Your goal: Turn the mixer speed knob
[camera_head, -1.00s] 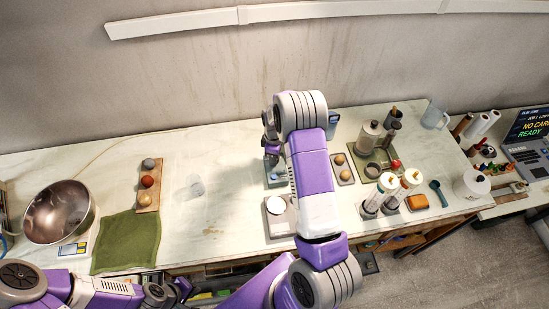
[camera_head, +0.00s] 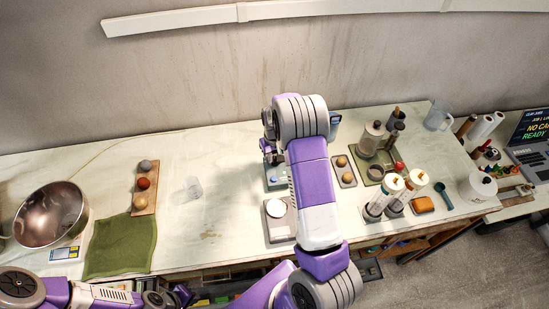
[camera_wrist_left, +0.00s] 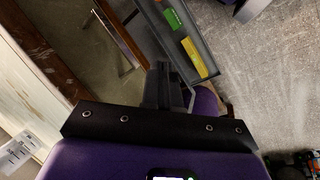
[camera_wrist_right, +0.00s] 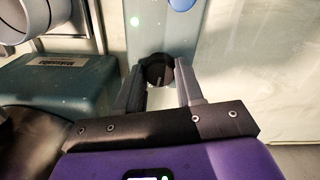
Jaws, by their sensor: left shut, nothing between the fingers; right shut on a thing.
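The mixer speed knob (camera_wrist_right: 158,72) is a dark round knob with a light mark, on the pale blue-grey front of the mixer (camera_wrist_right: 165,28) in the right wrist view. My right gripper (camera_wrist_right: 160,76) has its two fingers on either side of the knob and is shut on it. In the head view, my right arm hides most of the mixer, and the knob cannot be made out. My left gripper (camera_wrist_left: 166,78) is shut and empty, low in front of the bench, away from the mixer.
A metal bowl (camera_head: 50,214), a green cloth (camera_head: 121,246) and a board with several balls (camera_head: 145,188) lie at the left. A scale (camera_head: 278,222) stands close to my right arm. An open drawer (camera_wrist_left: 183,40) is near my left gripper.

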